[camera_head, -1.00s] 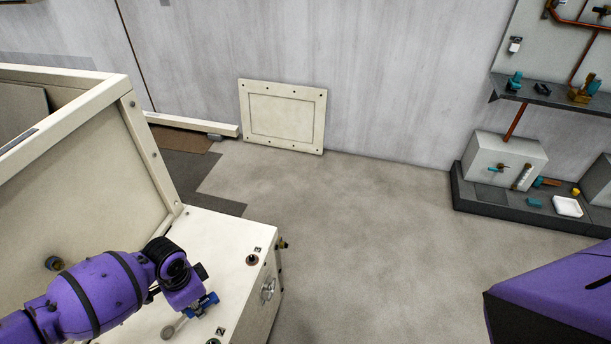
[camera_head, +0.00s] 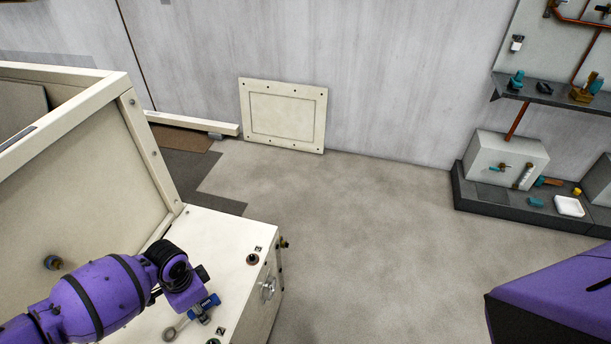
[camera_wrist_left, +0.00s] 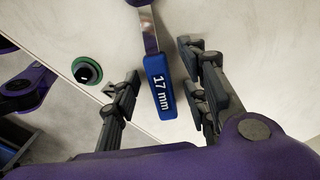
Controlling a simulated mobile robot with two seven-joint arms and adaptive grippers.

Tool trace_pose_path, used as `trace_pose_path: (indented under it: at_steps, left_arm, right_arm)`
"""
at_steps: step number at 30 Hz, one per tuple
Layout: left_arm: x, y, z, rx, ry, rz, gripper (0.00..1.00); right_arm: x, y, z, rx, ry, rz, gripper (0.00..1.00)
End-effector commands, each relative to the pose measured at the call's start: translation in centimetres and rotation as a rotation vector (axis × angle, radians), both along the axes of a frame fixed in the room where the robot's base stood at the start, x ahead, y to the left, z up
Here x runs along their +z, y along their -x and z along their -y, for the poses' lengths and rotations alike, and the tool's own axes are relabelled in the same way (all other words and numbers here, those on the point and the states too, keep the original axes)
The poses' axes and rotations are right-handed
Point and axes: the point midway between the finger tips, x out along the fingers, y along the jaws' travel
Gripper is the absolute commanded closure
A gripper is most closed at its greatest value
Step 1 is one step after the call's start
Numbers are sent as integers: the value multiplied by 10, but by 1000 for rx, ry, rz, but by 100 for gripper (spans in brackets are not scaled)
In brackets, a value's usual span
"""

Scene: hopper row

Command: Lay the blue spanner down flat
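The blue spanner (camera_head: 209,300) is on the white cabinet top (camera_head: 215,235) at the lower left of the head view. It has a blue handle and a grey metal ring end. In the left wrist view its handle (camera_wrist_left: 158,88) reads "17 mm", and its metal shank runs out of the top edge. It looks flat against the top. My left gripper (camera_wrist_left: 161,66) is open around the handle, with a gap on each side. In the head view the left gripper (camera_head: 204,315) is above the spanner and partly hides it. My right gripper is out of view.
A raised cream lid (camera_head: 90,165) stands left of the cabinet top. Round knobs (camera_head: 253,259) sit near its right edge, and a latch (camera_head: 268,289) is on its side. A shelf (camera_head: 550,95) with small parts is at far right. The floor between is clear.

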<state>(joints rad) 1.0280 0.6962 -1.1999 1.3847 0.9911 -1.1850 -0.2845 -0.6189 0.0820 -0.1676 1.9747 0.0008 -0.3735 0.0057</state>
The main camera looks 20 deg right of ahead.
Motion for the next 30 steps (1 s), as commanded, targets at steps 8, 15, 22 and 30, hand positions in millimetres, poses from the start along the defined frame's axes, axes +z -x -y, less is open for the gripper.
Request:
trace_pose_path:
  at_steps: [8,15,22,30]
  left_arm:
    - [8,0,0,0,1,0,59]
    - [54,-2,0,-1,1,4,59]
    - [99,-1,0,-1,0,2,59]
    - [120,-1,1,0,0,0,59]
  right_arm:
    - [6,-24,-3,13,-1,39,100]
    - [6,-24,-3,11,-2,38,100]
    - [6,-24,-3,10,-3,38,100]
    - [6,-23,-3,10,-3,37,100]
